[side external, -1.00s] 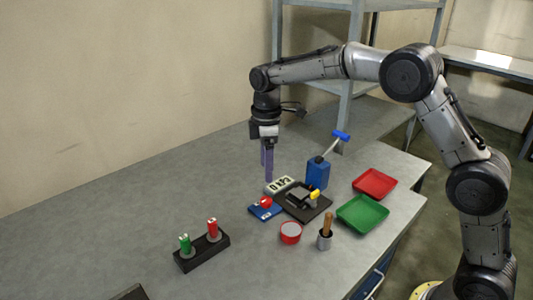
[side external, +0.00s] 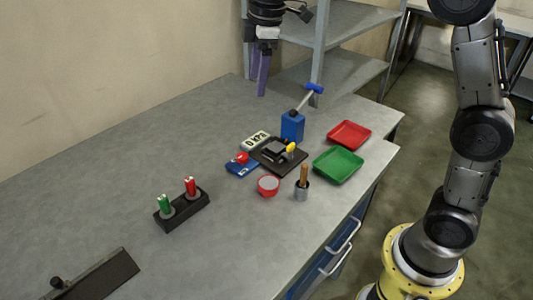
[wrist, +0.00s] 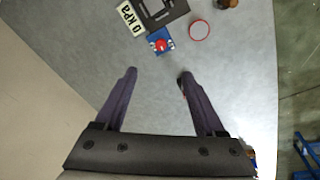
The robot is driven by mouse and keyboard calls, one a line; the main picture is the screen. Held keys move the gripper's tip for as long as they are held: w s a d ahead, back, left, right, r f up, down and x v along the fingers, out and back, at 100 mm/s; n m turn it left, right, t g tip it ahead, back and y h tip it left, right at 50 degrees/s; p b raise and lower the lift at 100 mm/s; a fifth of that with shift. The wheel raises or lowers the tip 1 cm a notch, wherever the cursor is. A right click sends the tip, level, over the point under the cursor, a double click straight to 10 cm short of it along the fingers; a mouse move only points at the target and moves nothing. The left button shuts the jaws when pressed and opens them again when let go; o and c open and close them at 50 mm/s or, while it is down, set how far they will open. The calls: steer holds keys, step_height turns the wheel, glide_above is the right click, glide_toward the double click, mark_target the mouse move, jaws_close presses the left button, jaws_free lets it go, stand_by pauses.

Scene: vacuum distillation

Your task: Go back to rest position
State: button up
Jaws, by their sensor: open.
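My gripper (side external: 262,88) is open and empty, raised above the far part of the table (side external: 110,200) in the side view. In the wrist view its two purple fingers (wrist: 157,75) are spread apart with only bare grey tabletop seen between them. The pressure display reading "0 KPa" (side external: 255,141) and the blue block with a red knob (side external: 241,164) lie below and apart from it. They also show at the top of the wrist view, as the display (wrist: 131,20) and the blue block (wrist: 160,40).
A black stand (side external: 268,164), blue pump with lever (side external: 292,127), red bowl (side external: 268,186), pestle cup (side external: 302,190), red tray (side external: 349,135) and green tray (side external: 338,165) cluster at right. A black holder (side external: 182,211) carries red and green pieces. A metal shelf (side external: 350,30) stands behind.

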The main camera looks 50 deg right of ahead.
steer(key=s+d+r+m+t, duration=0.1)
steer(key=s+r+m, duration=0.1)
steer(key=s, duration=0.7)
steer(key=s+d+r+m+t, duration=0.2)
steer(key=s+r, duration=0.1)
steer(key=s, duration=0.5)
steer(key=s+f+m, duration=0.7)
steer(key=s+f, duration=0.4)
steer(key=shift+s+t, duration=0.2)
steer(key=shift+t, duration=0.1)
steer(key=shift+r, duration=0.1)
steer(key=shift+c, duration=0.2)
